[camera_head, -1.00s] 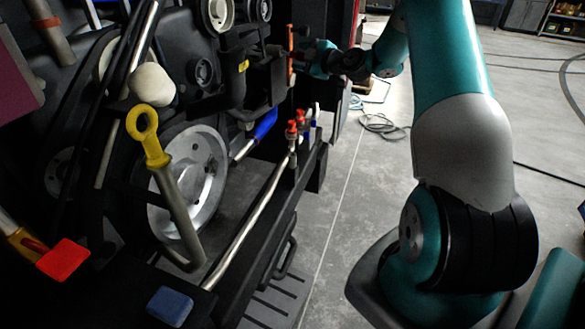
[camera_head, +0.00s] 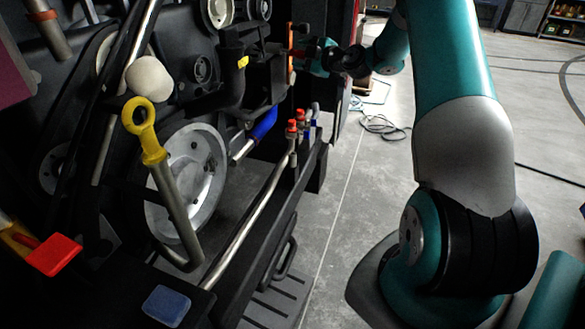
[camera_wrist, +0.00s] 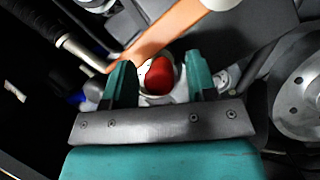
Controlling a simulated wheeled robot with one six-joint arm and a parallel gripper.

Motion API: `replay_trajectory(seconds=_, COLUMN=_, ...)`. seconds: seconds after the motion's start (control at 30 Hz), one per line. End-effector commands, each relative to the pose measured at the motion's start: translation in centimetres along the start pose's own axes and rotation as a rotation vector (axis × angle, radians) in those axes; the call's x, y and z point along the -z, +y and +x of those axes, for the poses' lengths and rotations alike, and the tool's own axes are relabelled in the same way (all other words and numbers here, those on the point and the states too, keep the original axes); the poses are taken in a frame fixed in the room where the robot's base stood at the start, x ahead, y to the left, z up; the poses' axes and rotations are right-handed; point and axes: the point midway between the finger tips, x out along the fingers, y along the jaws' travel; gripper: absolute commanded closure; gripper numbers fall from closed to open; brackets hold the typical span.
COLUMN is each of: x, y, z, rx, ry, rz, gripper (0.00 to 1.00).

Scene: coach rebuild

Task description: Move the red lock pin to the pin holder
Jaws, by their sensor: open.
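A rounded red knob (camera_wrist: 160,75), which looks like the red lock pin, shows in the wrist view between my two teal fingers. My gripper (camera_wrist: 161,88) is open around it, one finger on each side; I cannot tell whether either touches it. In the head view my gripper (camera_head: 312,56) is at the far end of the machine, beside an upright orange bar (camera_head: 290,42). The knob between the fingers cannot be made out there. Small red-topped pieces (camera_head: 292,126) stand on the dark rail nearer to me. I cannot tell which part is the pin holder.
The orange bar (camera_wrist: 165,35) crosses close beyond my fingers in the wrist view. A metal disc (camera_wrist: 302,100) is at right. In the head view, a yellow-ringed lever (camera_head: 155,155) and blue-ended rod (camera_head: 263,124) stick out. Open floor (camera_head: 345,240) lies right of the machine.

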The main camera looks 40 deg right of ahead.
Motion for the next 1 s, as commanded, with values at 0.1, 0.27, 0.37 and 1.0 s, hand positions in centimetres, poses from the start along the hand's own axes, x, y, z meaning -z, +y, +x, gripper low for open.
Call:
replay_trajectory(seconds=0.1, x=0.0, y=0.0, z=0.0, rx=0.0, ry=0.0, rz=0.0, gripper=0.52)
replay_trajectory(seconds=0.27, x=0.0, y=0.0, z=0.0, rx=0.0, ry=0.0, rz=0.0, gripper=0.89)
replay_trajectory(seconds=0.37, x=0.0, y=0.1, z=0.0, rx=-0.001, ry=0.0, rz=0.0, gripper=1.0)
replay_trajectory(seconds=1.0, x=-1.7, y=0.3, z=-3.7, rx=-0.002, ry=-0.002, rz=-0.001, gripper=1.0)
